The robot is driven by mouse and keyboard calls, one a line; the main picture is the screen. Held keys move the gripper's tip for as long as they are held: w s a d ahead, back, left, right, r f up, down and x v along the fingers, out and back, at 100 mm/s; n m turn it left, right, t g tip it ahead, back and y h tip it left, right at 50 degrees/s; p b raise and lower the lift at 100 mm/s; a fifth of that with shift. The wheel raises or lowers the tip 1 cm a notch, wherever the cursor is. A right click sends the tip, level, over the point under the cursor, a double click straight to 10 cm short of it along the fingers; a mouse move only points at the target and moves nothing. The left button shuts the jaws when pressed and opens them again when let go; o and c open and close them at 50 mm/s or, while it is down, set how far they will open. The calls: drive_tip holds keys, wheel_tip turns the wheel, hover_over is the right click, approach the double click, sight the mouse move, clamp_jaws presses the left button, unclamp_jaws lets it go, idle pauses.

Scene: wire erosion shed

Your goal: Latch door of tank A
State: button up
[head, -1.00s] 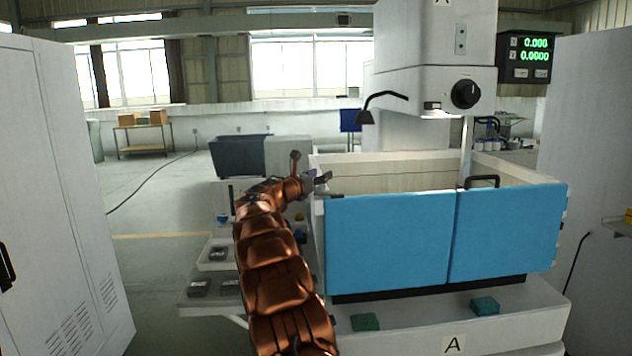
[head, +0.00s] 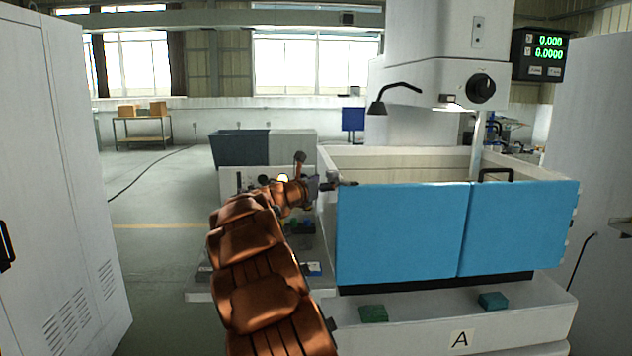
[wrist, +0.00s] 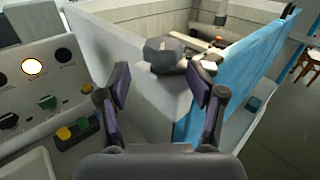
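Tank A (head: 425,160) is a pale open-topped box marked by a sign "A" (head: 461,339). Its blue door, seen as a left panel (head: 400,235) and a right panel (head: 520,228), stands against the tank front. A dark grey latch with a rounded knob (wrist: 163,53) sits on the near corner of the tank rim; its lever points toward the blue door (wrist: 240,78). My gripper (head: 328,184) is at this left front corner. In the wrist view my gripper (wrist: 160,82) is open, its fingers spread either side of the latch knob; contact is not clear.
A control panel with coloured buttons and knobs (wrist: 45,100) is close on the left of my gripper. A white cabinet (head: 60,180) stands at the left. A black handle (head: 495,174) rises above the right panel.

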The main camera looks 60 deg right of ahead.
drive_tip(key=shift+s+d+f, duration=0.35)
drive_tip(key=shift+s, duration=0.3)
drive_tip(key=shift+s+d+f, duration=0.3)
drive_tip(key=shift+s+d, duration=0.05)
drive_tip(key=shift+s, duration=0.25)
drive_tip(key=shift+s+b, duration=0.25)
drive_tip(key=shift+b, duration=0.05)
drive_tip(key=shift+s+a+r+g, duration=0.3)
drive_tip(key=shift+s+a+r, duration=0.4)
drive_tip(key=shift+a, duration=0.2)
drive_tip(key=shift+w+r, duration=0.1)
drive_tip(key=shift+r, duration=0.2)
drive_tip(key=shift+a, duration=0.2)
drive_tip(key=w+a, duration=0.1)
drive_tip(key=a, duration=1.1)
drive_tip(key=shift+f, duration=0.1)
